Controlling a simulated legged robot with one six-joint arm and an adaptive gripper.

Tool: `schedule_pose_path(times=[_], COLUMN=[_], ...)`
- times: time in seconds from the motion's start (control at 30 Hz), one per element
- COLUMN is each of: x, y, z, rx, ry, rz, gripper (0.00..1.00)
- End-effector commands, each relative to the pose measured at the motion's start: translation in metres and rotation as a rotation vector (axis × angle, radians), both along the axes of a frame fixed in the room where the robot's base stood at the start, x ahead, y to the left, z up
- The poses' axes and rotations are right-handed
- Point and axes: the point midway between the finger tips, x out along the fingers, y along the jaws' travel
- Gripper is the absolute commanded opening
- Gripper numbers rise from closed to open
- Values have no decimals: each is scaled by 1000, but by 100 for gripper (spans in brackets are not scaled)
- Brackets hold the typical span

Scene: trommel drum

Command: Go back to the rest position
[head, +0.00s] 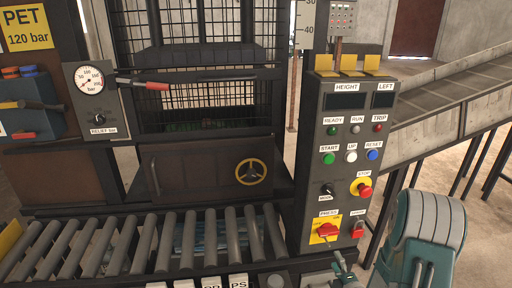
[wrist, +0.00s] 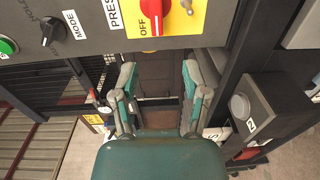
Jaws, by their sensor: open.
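My gripper (wrist: 158,78) is open in the wrist view, its two teal and grey fingers spread apart with nothing between them. It is just in front of the lower end of the grey control panel (wrist: 90,30), below the red rotary switch (wrist: 152,8) on its yellow plate. In the head view my teal arm is at the lower right, and part of my gripper (head: 344,270) shows at the bottom edge, below the control panel (head: 318,185). The rest of the gripper is cut off there.
A roller conveyor (head: 150,245) runs along the lower left. A caged press with a yellow handwheel (head: 251,172) and a red-gripped lever (head: 172,86) stands behind it. A sloping conveyor (head: 450,105) is at the right. A dark box with a round button (wrist: 240,106) is right of my gripper.

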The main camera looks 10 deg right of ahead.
Motion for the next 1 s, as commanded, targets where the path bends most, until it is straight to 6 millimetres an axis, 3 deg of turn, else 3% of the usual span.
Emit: schedule_pose_path(times=[0.2,0.47,0.77,1.0], x=[22,24,-12,-66], y=[10,24,52,82], z=[41,93,152,192], rx=[101,299,591,861], ry=[150,330,485,589], rz=[-32,-159,-360,-533], gripper=[59,59,59,59])
